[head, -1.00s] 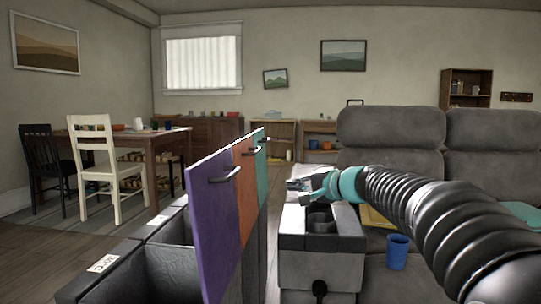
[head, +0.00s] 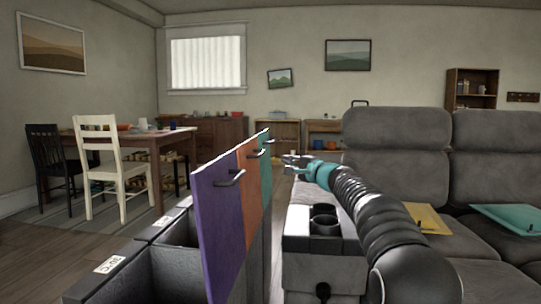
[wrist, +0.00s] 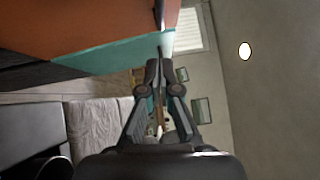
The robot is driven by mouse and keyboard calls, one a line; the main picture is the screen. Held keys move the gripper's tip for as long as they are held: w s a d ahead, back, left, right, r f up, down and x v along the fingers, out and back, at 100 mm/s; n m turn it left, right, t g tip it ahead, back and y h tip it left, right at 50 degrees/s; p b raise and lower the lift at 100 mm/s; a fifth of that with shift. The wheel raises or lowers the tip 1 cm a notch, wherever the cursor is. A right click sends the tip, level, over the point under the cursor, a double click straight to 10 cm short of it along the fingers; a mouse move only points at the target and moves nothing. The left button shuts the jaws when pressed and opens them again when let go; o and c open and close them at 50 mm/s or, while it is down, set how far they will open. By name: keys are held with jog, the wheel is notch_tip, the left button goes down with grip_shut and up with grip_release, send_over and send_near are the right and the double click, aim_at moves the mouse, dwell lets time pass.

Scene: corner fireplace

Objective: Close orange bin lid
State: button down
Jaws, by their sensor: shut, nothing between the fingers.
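The orange bin lid (head: 250,187) stands open and upright, between the purple lid (head: 219,225) and the teal lid (head: 264,170). A dark handle sits near its top edge. The orange lid also fills the upper left of the wrist view (wrist: 85,28), with the teal lid (wrist: 120,53) beside it. The grey bins (head: 182,262) are open below, on the lids' left side. My gripper (head: 287,158) is just right of the lids near the teal one, at about upper-lid height. In the wrist view my gripper (wrist: 160,62) is shut and empty, its fingertips close to the lids' edge.
A grey sofa (head: 395,140) with a yellow cushion (head: 427,219) and a teal cushion (head: 510,219) is on the right. Its console with cup holders (head: 323,243) lies under my arm. A table (head: 130,140) and chairs stand far left.

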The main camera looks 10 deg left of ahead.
aim_at(264, 152)
jog(key=a, duration=0.1)
jog(key=w+a+p, duration=0.1)
jog(key=a, duration=0.1)
jog(key=w+a, duration=0.1)
jog(key=a, duration=0.1)
jog(key=shift+w+r, duration=0.25)
jog(key=shift+r, duration=0.15)
jog(key=shift+a, duration=0.6)
jog(key=shift+w+p, duration=0.1)
jog(key=shift+p, duration=0.2)
